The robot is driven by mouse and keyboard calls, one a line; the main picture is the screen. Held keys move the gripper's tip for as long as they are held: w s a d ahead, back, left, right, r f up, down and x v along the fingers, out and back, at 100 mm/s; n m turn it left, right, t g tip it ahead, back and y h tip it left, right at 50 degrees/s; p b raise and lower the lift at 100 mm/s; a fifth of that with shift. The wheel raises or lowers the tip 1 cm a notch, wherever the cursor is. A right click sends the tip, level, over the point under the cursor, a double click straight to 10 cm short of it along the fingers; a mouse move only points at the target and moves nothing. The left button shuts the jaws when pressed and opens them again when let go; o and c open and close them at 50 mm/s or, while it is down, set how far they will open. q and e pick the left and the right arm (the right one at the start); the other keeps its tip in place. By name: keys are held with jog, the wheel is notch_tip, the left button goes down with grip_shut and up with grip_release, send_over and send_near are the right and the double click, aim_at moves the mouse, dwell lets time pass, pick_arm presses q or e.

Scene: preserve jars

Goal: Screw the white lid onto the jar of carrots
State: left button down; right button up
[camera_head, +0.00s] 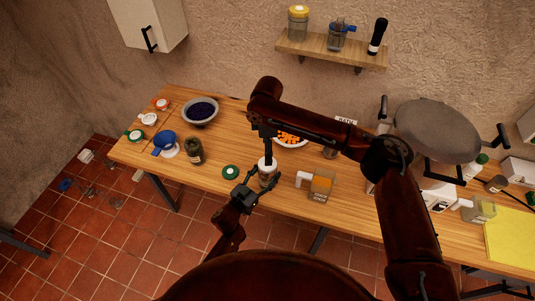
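A small jar (267,179) stands near the front edge of the table, with the white lid (262,162) at its mouth. Its contents are too small and covered to make out. My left gripper (260,186) comes from the front edge, its fingers around the jar's lower part. My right gripper (267,157) points straight down from above onto the white lid. Its narrow dark fingertips touch or nearly touch the lid, and their spread is hard to see. Whether the lid sits level on the thread cannot be told. A bowl of orange carrot pieces (289,139) is partly hidden behind my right arm.
A loose green lid (230,172) lies left of the jar, and a dark-filled jar (195,152) stands farther left. A squarish jar (321,186) stands close on the right. A bowl of dark berries (200,111) and several lids are at the left. A large pot (437,131) is right.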

dwell(0.3)
jog(key=shift+f, duration=3.9)
jog(key=c, duration=1.2)
jog(key=o, duration=1.4)
jog(key=shift+r, duration=0.1)
